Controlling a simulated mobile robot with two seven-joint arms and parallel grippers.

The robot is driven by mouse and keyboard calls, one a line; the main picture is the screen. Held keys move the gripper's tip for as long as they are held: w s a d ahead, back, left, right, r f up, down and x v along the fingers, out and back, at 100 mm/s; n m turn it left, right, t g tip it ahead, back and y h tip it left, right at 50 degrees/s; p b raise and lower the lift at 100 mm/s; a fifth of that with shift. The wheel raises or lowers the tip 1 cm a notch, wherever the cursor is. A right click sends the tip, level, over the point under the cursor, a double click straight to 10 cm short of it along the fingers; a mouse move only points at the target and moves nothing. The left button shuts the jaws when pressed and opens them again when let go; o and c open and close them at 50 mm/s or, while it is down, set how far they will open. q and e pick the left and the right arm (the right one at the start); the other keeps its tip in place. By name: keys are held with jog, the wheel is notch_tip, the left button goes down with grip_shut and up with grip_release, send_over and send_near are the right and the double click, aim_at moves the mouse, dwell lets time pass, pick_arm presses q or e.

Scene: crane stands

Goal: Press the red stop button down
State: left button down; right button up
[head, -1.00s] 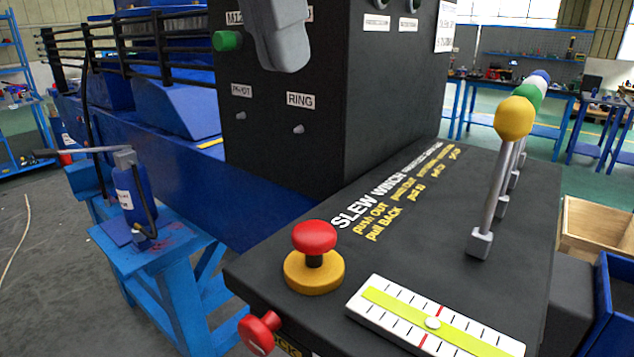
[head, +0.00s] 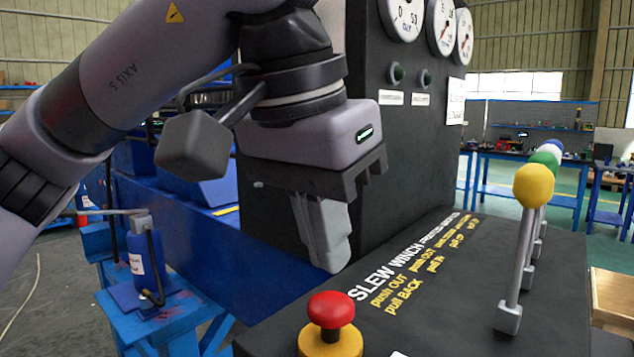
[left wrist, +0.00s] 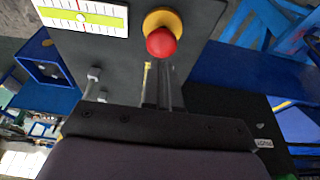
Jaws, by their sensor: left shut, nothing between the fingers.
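The red stop button (head: 331,309) is a red mushroom cap on a yellow round base (head: 330,342), at the front of the black console top. It stands raised above its base. In the left wrist view the red cap (left wrist: 161,42) sits just beyond the fingertips, above the middle. My left gripper (head: 331,262) is shut and empty. It points down over the console, behind and above the button, and apart from it in the head view. My right gripper is in neither view.
A row of levers with coloured knobs (head: 533,186) stands on the right of the console (head: 450,290). A dark upright panel with gauges (head: 405,20) rises behind. A blue stand with a bottle (head: 147,265) is at the left. A level scale (left wrist: 85,15) lies beside the button.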

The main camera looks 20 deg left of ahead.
aim_at(328, 302)
pick_arm(q)
jog(key=shift+f, duration=1.4)
notch_tip(328, 302, down, 2)
jog(key=shift+f+b, duration=0.1)
jog(key=shift+b, duration=0.5)
jog(key=shift+s, duration=0.1)
